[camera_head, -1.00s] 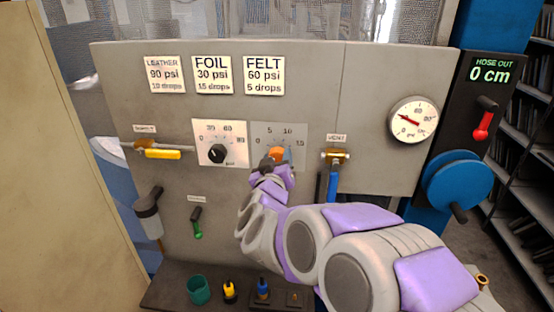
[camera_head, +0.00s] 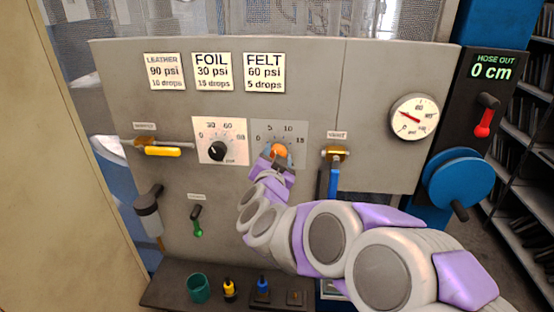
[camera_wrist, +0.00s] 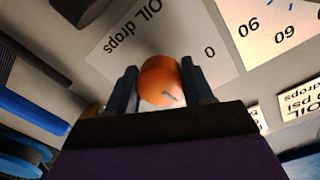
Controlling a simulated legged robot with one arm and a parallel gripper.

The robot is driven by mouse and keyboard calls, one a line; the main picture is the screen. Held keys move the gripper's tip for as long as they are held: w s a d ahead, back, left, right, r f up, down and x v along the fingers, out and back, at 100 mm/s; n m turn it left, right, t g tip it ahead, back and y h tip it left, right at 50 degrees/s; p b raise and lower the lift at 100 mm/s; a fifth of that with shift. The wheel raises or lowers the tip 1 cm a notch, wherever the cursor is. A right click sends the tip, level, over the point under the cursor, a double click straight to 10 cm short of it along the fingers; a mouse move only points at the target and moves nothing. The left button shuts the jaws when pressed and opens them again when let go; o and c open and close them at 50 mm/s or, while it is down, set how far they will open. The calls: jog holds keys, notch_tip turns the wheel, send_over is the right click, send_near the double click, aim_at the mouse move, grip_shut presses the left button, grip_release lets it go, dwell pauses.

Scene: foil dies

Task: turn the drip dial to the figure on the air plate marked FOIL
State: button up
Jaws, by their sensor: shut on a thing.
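The orange drip dial (camera_head: 278,150) sits on a grey scale plate (camera_head: 297,157) marked 0, 5, 10, 15. My gripper (camera_head: 276,158) is at the dial and partly covers it. In the wrist view the two fingers (camera_wrist: 163,86) stand on either side of the orange knob (camera_wrist: 160,75), shut on it. A small grey mark shows on the knob's face in that view, but which figure it points to I cannot tell. The FOIL plate (camera_head: 212,72) reads 30 psi and 15 drops.
The black psi dial (camera_head: 217,151) is just left of the drip dial. A brass valve with a blue lever (camera_head: 333,180) is close on the right. LEATHER (camera_head: 164,71) and FELT (camera_head: 264,73) plates flank the FOIL plate. A ledge below holds a green cup (camera_head: 199,288).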

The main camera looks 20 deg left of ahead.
jog(key=m, duration=0.2)
jog(key=f+m+b, duration=0.1)
jog(key=m, duration=0.1)
jog(key=shift+s+a+g+b, duration=0.1)
jog(key=shift+a+g+b, duration=0.05)
jog(key=shift+g+b, duration=0.15)
jog(key=m+b, duration=0.1)
jog(key=m, duration=0.3)
jog(key=shift+b, duration=0.3)
jog(key=m+b, duration=0.2)
jog(key=m, duration=0.2)
jog(key=shift+a+r+y, duration=0.1)
jog(key=shift+y, duration=0.2)
jog(key=shift+r+m+b, duration=0.2)
jog(key=shift+m+b, duration=0.4)
jog(key=shift+m, duration=1)
jog(key=o, duration=0.7)
jog(key=shift+r, duration=0.1)
jog(key=o, duration=0.3)
jog(key=shift+r, duration=0.1)
